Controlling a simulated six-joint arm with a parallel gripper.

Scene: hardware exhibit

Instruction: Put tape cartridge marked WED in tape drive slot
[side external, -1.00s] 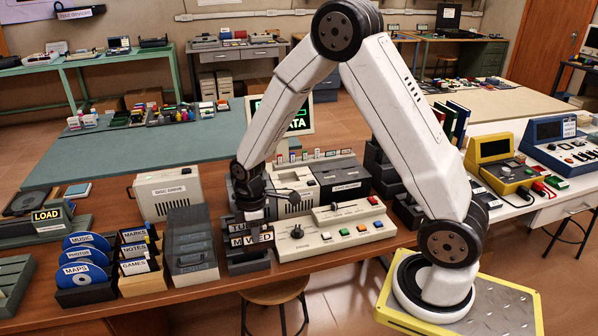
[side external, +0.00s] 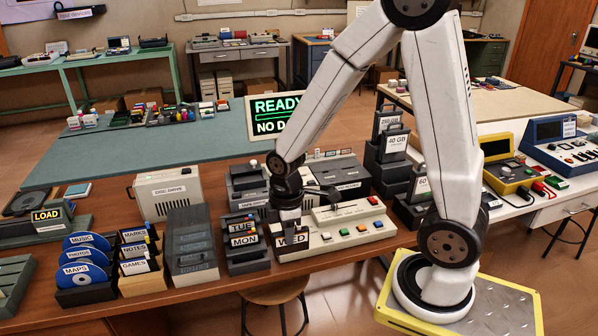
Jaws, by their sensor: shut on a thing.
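The tape cartridge marked WED (side external: 292,239) is held in my gripper (side external: 291,226), with its white label facing the camera. It is just right of the cartridge rack (side external: 246,267), in front of the left end of the control panel. My gripper is shut on it from above. Cartridges marked TUE (side external: 241,229) and MON (side external: 244,240) stand in the rack. A dark grey unit with a partly readable TAPE label (side external: 252,204) stands behind the rack.
A beige control panel (side external: 345,236) with coloured buttons lies to the right. A dark drive unit (side external: 340,178) stands behind it. A screen (side external: 277,107) shows READY above partly hidden text. A disc drive (side external: 168,192) and disc racks (side external: 85,297) are left, hard drives (side external: 389,150) right.

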